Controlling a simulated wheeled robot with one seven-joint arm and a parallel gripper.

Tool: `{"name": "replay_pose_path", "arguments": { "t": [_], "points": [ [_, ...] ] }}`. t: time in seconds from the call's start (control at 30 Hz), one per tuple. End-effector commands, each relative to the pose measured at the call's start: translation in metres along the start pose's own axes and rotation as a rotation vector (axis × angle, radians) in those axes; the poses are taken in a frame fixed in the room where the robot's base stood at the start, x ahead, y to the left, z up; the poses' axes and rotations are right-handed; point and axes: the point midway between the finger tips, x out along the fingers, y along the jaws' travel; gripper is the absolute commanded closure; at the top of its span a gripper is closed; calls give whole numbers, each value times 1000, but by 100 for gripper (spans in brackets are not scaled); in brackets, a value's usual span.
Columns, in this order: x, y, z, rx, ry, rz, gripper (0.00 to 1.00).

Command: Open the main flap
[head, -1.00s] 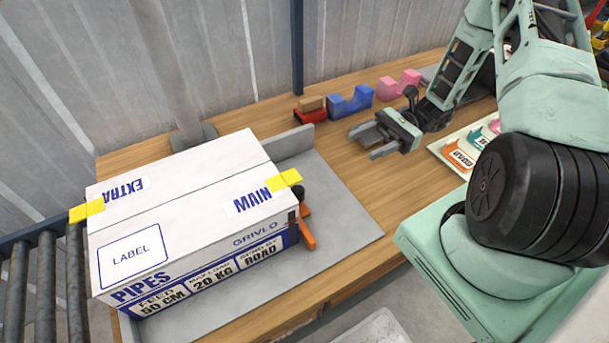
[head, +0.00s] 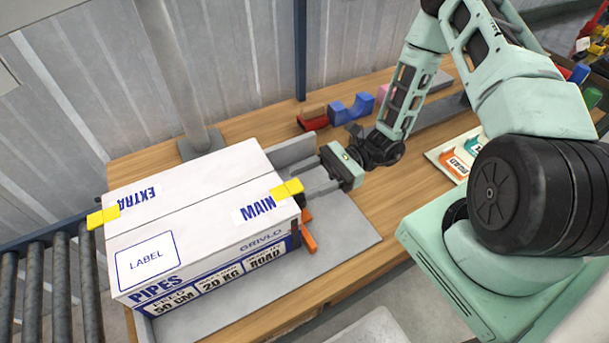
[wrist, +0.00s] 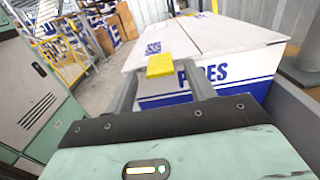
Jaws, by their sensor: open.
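A white box (head: 215,188) with blue print lies closed on the grey plate at the left. Its main flap (head: 252,205) is the near half of the top, marked MAIN; the other half (head: 150,193) is marked EXTRA. A yellow tab (head: 287,189) sits at the right end of the seam, and another yellow tab (head: 103,217) at the left end. My gripper (head: 308,180) is open and empty, just right of the box's right end, close to the right tab. In the wrist view, the yellow tab (wrist: 160,66) appears between my fingers (wrist: 162,88); I cannot tell whether they touch it.
A grey upright plate (head: 290,150) stands behind the gripper. An orange clamp handle (head: 309,238) is at the box's near right corner. Red and blue holders (head: 352,106) stand at the back. Rollers (head: 62,275) lie at the left.

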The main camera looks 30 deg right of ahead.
Motion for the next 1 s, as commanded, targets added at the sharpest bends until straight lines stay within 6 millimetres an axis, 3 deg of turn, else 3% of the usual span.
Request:
{"name": "replay_pose_path", "arguments": {
  "t": [0.17,0.43,0.47,0.6,0.67,1.0],
  "points": [
    [12,0,0,1,-1,0,45],
    [13,0,0,0,0,0,45],
    [13,0,0,0,0,0,48],
    [13,0,0,0,0,0,87],
    [13,0,0,0,0,0,100],
    [12,0,3,-47,0,-1,100]
  ]
}}
